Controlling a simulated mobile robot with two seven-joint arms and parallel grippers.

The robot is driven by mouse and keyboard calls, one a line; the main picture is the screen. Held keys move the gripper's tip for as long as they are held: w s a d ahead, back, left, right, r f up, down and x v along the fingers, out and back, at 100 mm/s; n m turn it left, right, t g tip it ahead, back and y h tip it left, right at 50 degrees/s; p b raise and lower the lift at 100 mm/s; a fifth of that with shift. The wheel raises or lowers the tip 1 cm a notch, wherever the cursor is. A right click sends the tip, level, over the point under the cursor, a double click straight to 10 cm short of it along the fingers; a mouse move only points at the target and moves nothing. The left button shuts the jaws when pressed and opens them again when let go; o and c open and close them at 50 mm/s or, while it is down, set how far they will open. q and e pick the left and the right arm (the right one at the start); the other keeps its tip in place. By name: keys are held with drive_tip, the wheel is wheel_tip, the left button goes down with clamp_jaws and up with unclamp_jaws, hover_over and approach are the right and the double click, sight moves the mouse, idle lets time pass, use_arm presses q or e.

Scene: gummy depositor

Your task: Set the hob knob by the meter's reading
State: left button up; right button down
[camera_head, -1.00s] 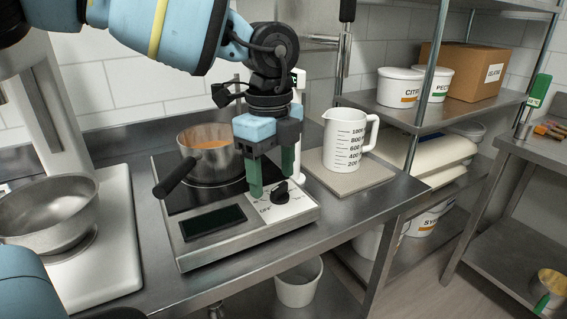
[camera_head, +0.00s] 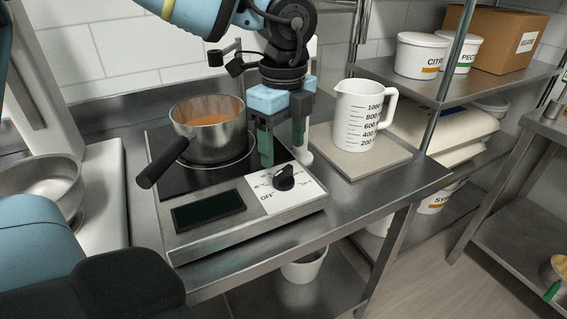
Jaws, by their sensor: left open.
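The hob (camera_head: 185,246) stands on the steel counter with a dark display (camera_head: 208,211) and a black knob (camera_head: 285,178) on a white dial plate (camera_head: 264,201) marked OFF. The knob's exact setting is too small to read. My left gripper (camera_head: 283,146) is open and empty, its green fingers pointing down just behind the knob and apart from it. A pan (camera_head: 222,141) with orange-brown contents sits on the hob, its black handle toward the front left. My right gripper is out of view.
A white measuring jug (camera_head: 352,118) stands on a beige board (camera_head: 352,160) to the right of the hob. A metal bowl (camera_head: 45,187) is at the left. Shelves with tubs (camera_head: 420,56) and a cardboard box (camera_head: 490,39) stand at the right. The counter's front strip is clear.

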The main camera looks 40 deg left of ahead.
sight(284, 170)
use_arm(q)
drive_tip(key=shift+f, duration=2.6)
drive_tip(key=shift+c, duration=0.4)
